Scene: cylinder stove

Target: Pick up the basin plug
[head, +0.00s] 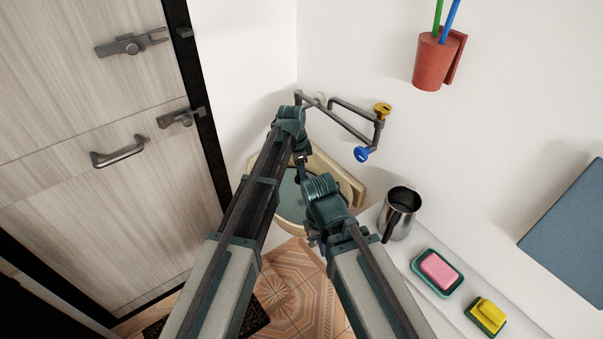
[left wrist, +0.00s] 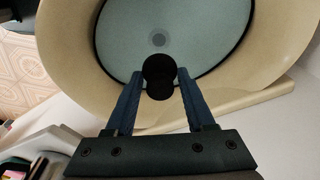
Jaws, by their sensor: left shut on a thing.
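The basin plug (left wrist: 160,77) is a black round piece between the blue fingertips of my left gripper (left wrist: 160,88) in the left wrist view. The left gripper is shut on it, over the basin. The cream basin (left wrist: 275,62) has a pale blue-grey inside, with a round drain spot (left wrist: 158,39) just beyond the plug. In the head view my left gripper (head: 302,172) is over the basin (head: 292,212), and the plug cannot be made out there. My right gripper (head: 314,240) is lower, mostly hidden behind its own arm, and its jaws are unclear.
Taps with a yellow knob (head: 382,110) and a blue knob (head: 361,154) are on the wall above the basin. A wooden door (head: 90,200) is at left.

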